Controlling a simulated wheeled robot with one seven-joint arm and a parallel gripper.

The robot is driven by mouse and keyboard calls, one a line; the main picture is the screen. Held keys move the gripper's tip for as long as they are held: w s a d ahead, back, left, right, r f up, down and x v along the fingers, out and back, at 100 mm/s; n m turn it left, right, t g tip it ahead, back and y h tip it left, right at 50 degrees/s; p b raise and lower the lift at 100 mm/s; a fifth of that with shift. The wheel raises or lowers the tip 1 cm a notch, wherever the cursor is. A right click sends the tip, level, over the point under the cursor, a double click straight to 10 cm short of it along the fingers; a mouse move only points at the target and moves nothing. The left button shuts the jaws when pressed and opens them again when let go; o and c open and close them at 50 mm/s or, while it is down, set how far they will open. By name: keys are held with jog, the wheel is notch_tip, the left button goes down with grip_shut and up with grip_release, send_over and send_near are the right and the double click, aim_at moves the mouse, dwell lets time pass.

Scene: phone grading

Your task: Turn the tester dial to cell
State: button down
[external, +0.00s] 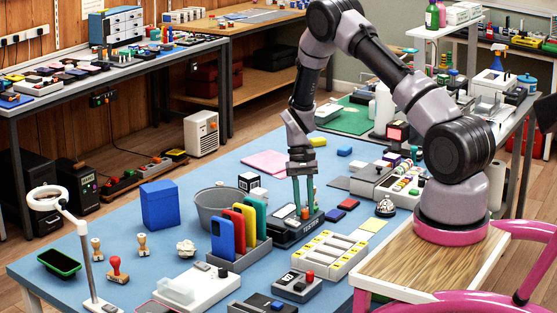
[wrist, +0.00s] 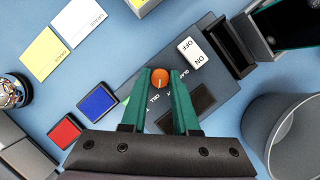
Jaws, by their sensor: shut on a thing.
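The dark tester (wrist: 200,92) lies on the blue table, and it also shows in the external view (external: 292,232) near the table's middle. Its round orange dial (wrist: 160,78) sits between the green fingertips of my gripper (wrist: 160,82), which is shut on it. A pale mark shows on the dial. The label CELL is readable just below the dial, between the fingers; other lettering is partly hidden, and I cannot tell the exact setting. A white ON switch (wrist: 190,52) stands beside the dial. In the external view my gripper (external: 303,207) points down onto the tester.
Blue (wrist: 98,101) and red (wrist: 65,131) pads lie left of the tester. A grey bin (wrist: 285,135) is at right. Coloured phones stand in a rack (external: 239,258) left of the tester, and a white sectioned tray (external: 330,255) is at its front right.

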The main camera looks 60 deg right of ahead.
jog(key=c, duration=0.7)
grip_release()
jog(key=shift+o, duration=0.2)
jog(key=v, duration=1.1)
jog(key=s+a+r+n+t, duration=0.15)
jog(key=a+r, duration=0.25)
jog(key=r, duration=0.4)
jog(key=s+a+r+t+h, duration=0.15)
jog(key=a+r, duration=0.25)
jog(key=r, duration=0.4)
jog(key=s+a+r+n+t+y, duration=0.15)
jog(key=a+r, duration=0.25)
jog(key=r, duration=0.4)
jog(key=s+a+r+n+t, duration=0.1)
jog(key=s+a+r+t, duration=0.2)
jog(key=s, duration=0.7)
jog(key=s+a+r+t+h, duration=0.1)
jog(key=s+a+r+t, duration=0.2)
jog(key=s+a+r, duration=0.4)
jog(key=s+r, duration=0.1)
jog(key=s, duration=0.3)
jog(key=shift+s+r+n, duration=0.15)
jog(key=shift+s+n, duration=0.2)
jog(key=shift+n, duration=0.05)
